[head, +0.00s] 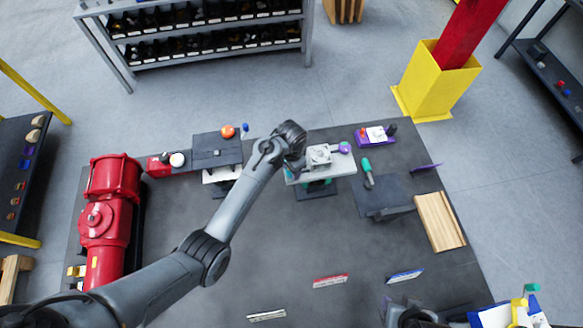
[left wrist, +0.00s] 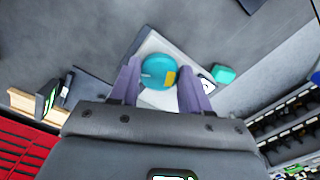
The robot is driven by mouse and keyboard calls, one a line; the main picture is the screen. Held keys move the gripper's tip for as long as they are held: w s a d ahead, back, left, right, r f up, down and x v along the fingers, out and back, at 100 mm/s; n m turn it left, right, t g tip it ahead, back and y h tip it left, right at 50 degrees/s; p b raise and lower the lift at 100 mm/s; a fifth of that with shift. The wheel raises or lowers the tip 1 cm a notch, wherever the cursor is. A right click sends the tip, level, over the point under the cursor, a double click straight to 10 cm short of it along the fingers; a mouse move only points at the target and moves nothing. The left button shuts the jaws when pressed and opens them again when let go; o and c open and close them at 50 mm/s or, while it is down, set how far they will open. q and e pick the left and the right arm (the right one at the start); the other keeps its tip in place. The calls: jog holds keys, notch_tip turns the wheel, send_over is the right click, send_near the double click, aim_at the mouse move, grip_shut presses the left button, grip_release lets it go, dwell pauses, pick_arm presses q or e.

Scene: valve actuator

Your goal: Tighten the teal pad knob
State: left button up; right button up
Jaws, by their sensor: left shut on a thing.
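The teal pad knob (left wrist: 155,71) is round, with a yellow mark on one side, and sits over a pale plate (left wrist: 155,99) in the left wrist view. My left gripper (left wrist: 158,76) has its two purple fingers on either side of the knob and is shut on it. In the head view my left arm reaches the pale-topped station (head: 338,166) at the table's far middle; its wrist hides the knob and the fingertips there. A dark part of my right arm shows at the bottom edge of the head view, its gripper jaws not clear.
A red valve body (head: 106,215) stands at the table's left. A dark block with a teal handle (head: 366,170) and a wooden block (head: 440,222) are to the right. A purple-based fixture (head: 375,135) stands at the back. Small signs lie near the front; the middle is mostly clear.

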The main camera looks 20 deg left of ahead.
pick_arm(q)
jog(key=m, duration=0.4)
jog(key=shift+w+m, duration=0.1)
jog(key=shift+m, duration=0.3)
jog(key=shift+r, duration=0.1)
dwell(0.3)
jog(key=o, duration=1.1)
jog(key=shift+c, duration=0.2)
jog(key=shift+r, duration=3.7)
